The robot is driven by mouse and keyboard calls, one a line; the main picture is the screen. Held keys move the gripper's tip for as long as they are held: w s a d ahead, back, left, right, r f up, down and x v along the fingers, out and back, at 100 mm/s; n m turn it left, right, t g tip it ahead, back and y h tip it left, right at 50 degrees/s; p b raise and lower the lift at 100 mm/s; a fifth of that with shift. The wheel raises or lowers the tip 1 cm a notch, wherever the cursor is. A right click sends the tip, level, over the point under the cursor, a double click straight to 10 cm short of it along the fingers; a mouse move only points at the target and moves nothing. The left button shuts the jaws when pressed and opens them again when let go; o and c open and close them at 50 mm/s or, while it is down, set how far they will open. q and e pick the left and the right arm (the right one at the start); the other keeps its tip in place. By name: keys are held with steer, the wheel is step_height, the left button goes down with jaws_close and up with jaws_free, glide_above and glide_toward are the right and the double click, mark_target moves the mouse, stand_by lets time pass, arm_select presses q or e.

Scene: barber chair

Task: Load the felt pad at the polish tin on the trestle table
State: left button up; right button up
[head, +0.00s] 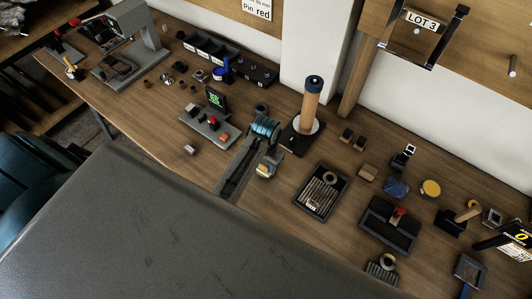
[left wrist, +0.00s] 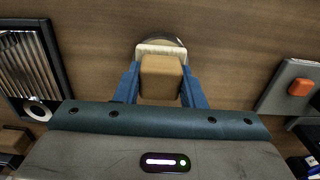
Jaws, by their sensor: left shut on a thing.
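The felt pad is a tan block with a pale layer at its far end (head: 264,171); it also shows in the left wrist view (left wrist: 161,78). My left gripper (head: 266,160) is shut on the block, its blue fingers on either side, over the table's middle. A dark curved rim shows just beyond the pale layer in the wrist view; I cannot tell whether they touch. A round yellow-topped thing, which looks like the polish tin (head: 430,188), stands well to the right of the gripper. My right gripper is not in view.
A ridged tray (head: 342,209) lies right of the gripper, and a button box with a green display (head: 198,128) lies left. An upright wooden post on a dark base (head: 312,100) stands behind. Bare wood lies left of the gripper.

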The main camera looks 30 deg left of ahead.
arm_select(q)
steer(key=shift+w+r, duration=0.1)
steer(key=shift+r, duration=3.4)
